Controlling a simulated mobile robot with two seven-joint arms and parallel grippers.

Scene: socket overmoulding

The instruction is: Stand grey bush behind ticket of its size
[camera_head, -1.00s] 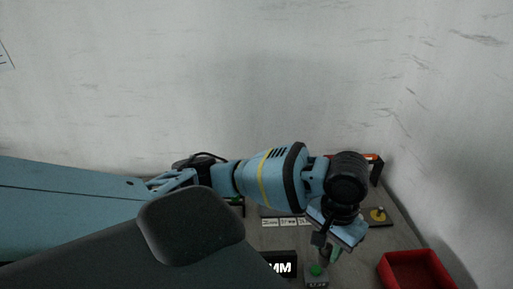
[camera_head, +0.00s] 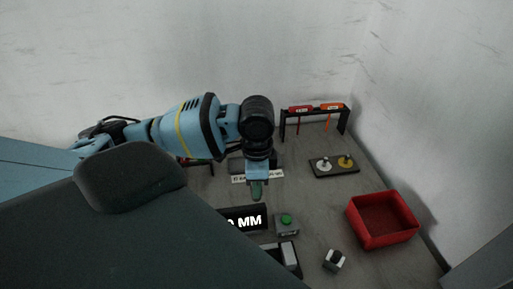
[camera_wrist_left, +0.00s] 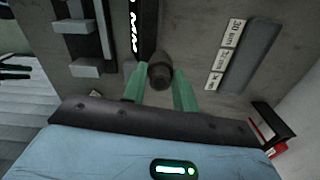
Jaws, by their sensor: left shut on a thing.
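My left gripper (camera_head: 257,192) is above the bench, close to the row of white tickets (camera_head: 257,178) in the head view. In the left wrist view its green fingers (camera_wrist_left: 160,76) are shut on a dark grey round bush (camera_wrist_left: 159,70), held between the tips. In that view the tickets (camera_wrist_left: 225,58) lie in a row to the right of the bush. In the head view the gripper hides most of the bush. My right gripper is out of view.
A black display (camera_head: 243,218) showing MM, a green-button box (camera_head: 287,226) and a small dark-and-white block (camera_head: 334,261) stand nearer. A red bin (camera_head: 383,222), a two-knob plate (camera_head: 333,166) and a tool rack (camera_head: 315,108) are to the right.

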